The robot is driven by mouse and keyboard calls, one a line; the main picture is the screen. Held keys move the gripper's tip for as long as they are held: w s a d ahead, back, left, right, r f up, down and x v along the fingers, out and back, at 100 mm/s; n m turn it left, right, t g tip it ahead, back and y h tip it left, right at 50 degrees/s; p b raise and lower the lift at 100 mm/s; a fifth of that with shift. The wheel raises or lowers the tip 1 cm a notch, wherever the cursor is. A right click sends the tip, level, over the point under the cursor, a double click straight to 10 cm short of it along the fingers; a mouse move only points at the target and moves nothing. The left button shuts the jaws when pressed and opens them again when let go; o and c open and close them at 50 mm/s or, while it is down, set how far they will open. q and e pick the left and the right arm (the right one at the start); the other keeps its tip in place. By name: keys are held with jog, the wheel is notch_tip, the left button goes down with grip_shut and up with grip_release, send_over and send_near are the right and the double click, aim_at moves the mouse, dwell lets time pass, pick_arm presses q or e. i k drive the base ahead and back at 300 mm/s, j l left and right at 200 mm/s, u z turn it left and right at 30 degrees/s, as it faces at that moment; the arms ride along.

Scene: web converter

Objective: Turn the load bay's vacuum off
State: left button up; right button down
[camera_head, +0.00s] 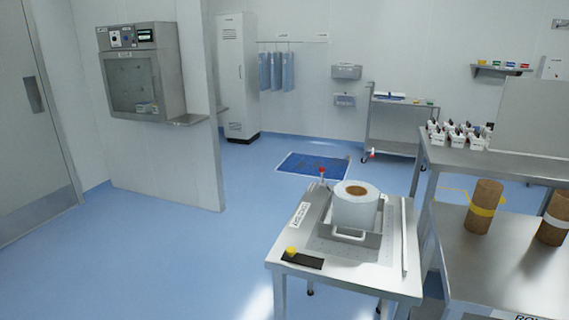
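A steel table (388,278) stands at the lower middle right. On it a white roll (355,208) with a brown core sits in a shallow metal tray (345,238) with a front handle. A red-topped valve or knob (322,172) stands at the table's far left corner. A yellow knob (291,251) sits on a black plate (302,261) at the near left corner. A white label (300,215) lies on the left edge; its text is too small to read surely. I cannot tell which control is the vacuum's, or its state. Neither of my grippers is in view.
A steel bench (490,290) on the right holds two brown rolls (485,207). A higher table (480,165) behind it holds several white bins. A wall cabinet with window (140,68) hangs at left. A blue mat (313,166) lies behind. Floor left of the table is clear.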

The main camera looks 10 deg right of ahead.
aim_at(321, 170)
jog(key=i+u, duration=0.45)
jog(key=i, duration=1)
